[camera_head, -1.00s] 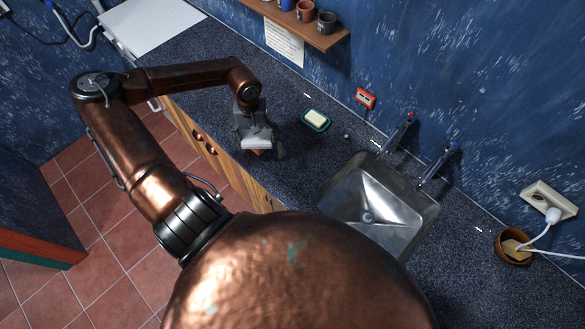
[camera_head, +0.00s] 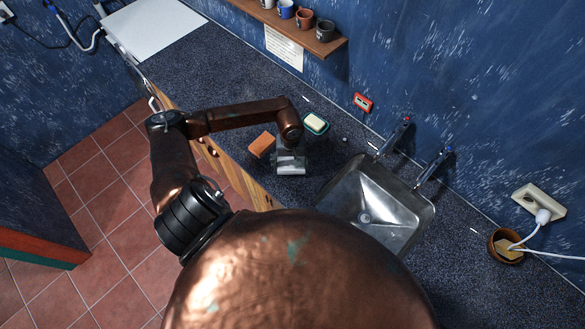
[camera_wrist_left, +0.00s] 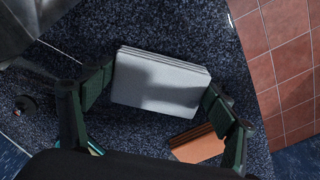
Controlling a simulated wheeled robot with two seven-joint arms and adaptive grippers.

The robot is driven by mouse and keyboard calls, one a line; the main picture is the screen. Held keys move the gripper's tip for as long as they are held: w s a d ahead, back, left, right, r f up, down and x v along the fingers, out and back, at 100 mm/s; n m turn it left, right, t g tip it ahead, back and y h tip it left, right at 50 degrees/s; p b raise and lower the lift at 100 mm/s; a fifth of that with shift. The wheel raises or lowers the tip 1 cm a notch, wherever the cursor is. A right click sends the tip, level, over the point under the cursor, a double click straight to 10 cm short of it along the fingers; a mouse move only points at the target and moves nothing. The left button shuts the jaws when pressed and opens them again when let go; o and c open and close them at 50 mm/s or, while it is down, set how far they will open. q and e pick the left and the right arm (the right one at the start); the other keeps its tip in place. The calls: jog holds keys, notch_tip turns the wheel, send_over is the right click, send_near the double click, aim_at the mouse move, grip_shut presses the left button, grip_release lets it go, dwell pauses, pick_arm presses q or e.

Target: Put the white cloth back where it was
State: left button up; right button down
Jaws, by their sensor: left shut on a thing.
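The white cloth (camera_wrist_left: 160,82) is a folded, pale grey-white stack between the fingers of my left gripper (camera_wrist_left: 158,98) in the left wrist view. The gripper is shut on its two sides. In the head view the left gripper (camera_head: 290,160) is over the counter between the sink and an orange-brown folded cloth (camera_head: 262,145), with only a pale part of the white cloth (camera_head: 290,169) showing below it. The orange-brown cloth also shows in the wrist view (camera_wrist_left: 198,146), beside the right finger. I cannot tell whether the white cloth touches the counter. My right gripper is out of view.
The steel sink (camera_head: 385,205) is right of the gripper. A green soap dish (camera_head: 326,130) with pale soap stands just behind it. A wooden bowl (camera_head: 494,244) is at the far right. A shelf with mugs (camera_head: 325,44) hangs above. The counter (camera_head: 200,75) toward the upper left is clear.

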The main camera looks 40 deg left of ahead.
aim_at(293, 166)
pick_arm(q)
jog(key=f, duration=0.1)
jog(key=f+p, duration=0.1)
jog(key=f, duration=0.1)
jog(key=shift+d+p, duration=0.3)
jog(key=shift+d, duration=0.05)
jog(key=shift+f, duration=0.3)
jog(key=shift+w+f, duration=0.1)
jog(key=shift+f, duration=0.1)
jog(key=o, duration=1.1)
jog(key=shift+r, duration=0.1)
